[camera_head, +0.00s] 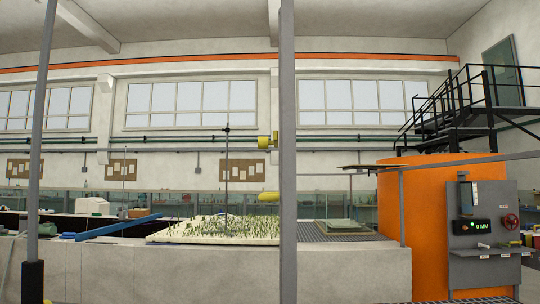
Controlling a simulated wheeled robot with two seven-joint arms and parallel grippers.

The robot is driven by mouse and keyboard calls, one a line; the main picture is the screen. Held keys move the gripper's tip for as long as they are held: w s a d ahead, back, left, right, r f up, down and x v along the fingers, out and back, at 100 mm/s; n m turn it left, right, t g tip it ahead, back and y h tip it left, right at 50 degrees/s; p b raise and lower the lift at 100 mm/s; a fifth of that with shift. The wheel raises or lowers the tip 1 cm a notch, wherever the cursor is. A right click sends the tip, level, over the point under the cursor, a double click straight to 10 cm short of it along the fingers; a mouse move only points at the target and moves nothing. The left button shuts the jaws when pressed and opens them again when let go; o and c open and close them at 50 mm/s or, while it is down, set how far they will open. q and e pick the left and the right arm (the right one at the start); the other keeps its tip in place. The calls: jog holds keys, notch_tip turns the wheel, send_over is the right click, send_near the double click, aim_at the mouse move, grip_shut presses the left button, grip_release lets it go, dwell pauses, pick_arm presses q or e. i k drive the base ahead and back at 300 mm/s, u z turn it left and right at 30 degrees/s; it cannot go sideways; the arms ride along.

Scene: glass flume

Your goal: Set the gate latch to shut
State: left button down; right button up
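A grey control panel (490,203) is on the right, in front of a large orange cylinder (391,207). It carries a narrow upright blue-grey fitting (467,196), a dark display (472,227) reading "0 MM" in green, and a dark red handwheel (510,222). Small white labels (485,257) sit along the ledge below. I cannot tell which part is the gate latch, nor its setting. Neither of my grippers is in view.
A pale concrete-like wall (200,272) fills the lower middle, with a green-dotted white bed (215,229) and a blue beam (118,227) on top. A grey post (288,150) stands in front. Black stairs (440,110) rise at right.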

aim_at(264, 143)
jog(key=k, duration=0.45)
jog(key=u, duration=1.8)
jog(key=i, duration=1.1)
jog(key=z, duration=2.3)
